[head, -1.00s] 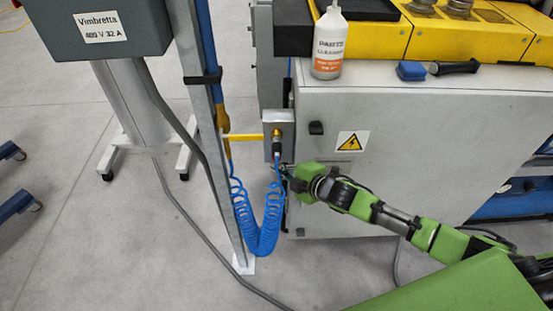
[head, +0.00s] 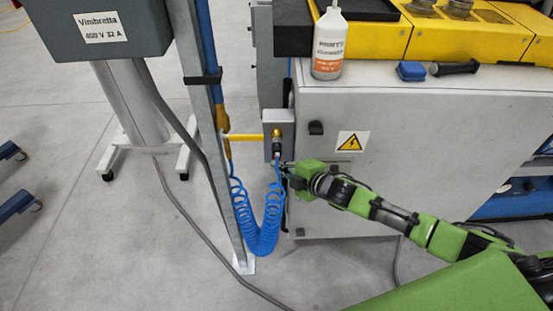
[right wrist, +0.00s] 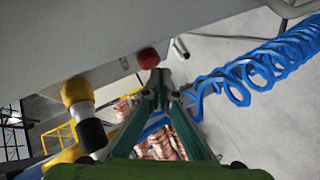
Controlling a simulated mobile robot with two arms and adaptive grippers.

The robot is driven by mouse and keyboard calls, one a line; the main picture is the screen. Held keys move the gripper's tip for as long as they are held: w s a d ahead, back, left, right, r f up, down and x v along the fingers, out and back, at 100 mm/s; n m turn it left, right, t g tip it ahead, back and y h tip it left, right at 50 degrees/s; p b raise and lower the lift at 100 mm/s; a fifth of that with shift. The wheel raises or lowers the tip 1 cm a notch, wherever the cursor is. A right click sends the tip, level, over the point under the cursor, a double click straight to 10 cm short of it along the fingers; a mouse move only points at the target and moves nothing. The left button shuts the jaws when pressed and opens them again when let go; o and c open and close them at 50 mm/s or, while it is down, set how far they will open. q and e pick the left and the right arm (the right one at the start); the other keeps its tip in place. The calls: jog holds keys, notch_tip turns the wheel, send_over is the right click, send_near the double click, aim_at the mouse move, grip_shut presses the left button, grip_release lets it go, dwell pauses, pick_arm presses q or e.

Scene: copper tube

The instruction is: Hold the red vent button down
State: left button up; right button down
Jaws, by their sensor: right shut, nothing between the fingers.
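The red vent button (right wrist: 148,58) shows in the right wrist view as a round red knob on the grey box face. It cannot be made out in the head view. My right gripper (right wrist: 160,73) is shut and empty, with its fingertips right beside the button's edge. I cannot tell whether they touch it or whether it is pressed in. In the head view, my right gripper (head: 284,169) is small and partly hidden, just below the grey box (head: 271,122) on the cabinet's left side. My left gripper is not in view.
A blue coiled hose (head: 262,240) hangs from the box close to the gripper and also fills the right of the wrist view (right wrist: 270,70). A yellow and black fitting (right wrist: 79,98) stands beside the button. The cabinet (head: 390,110) and a grey post (head: 222,170) flank the box.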

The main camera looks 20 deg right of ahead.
jog(key=shift+w+d+r, duration=0.15)
jog(key=shift+w+d, duration=0.1)
jog(key=shift+w, duration=0.35)
dwell(2.2)
jog(key=shift+s, duration=0.1)
dwell(1.2)
jog(key=shift+s+a+p, duration=0.35)
jog(key=shift+s+p, duration=0.05)
jog(key=shift+s, duration=0.45)
jog(key=s, duration=0.1)
jog(key=s+a+p, duration=0.1)
jog(key=s, duration=0.1)
jog(key=s+p, duration=0.1)
jog(key=s, duration=0.1)
jog(key=shift+a, duration=0.25)
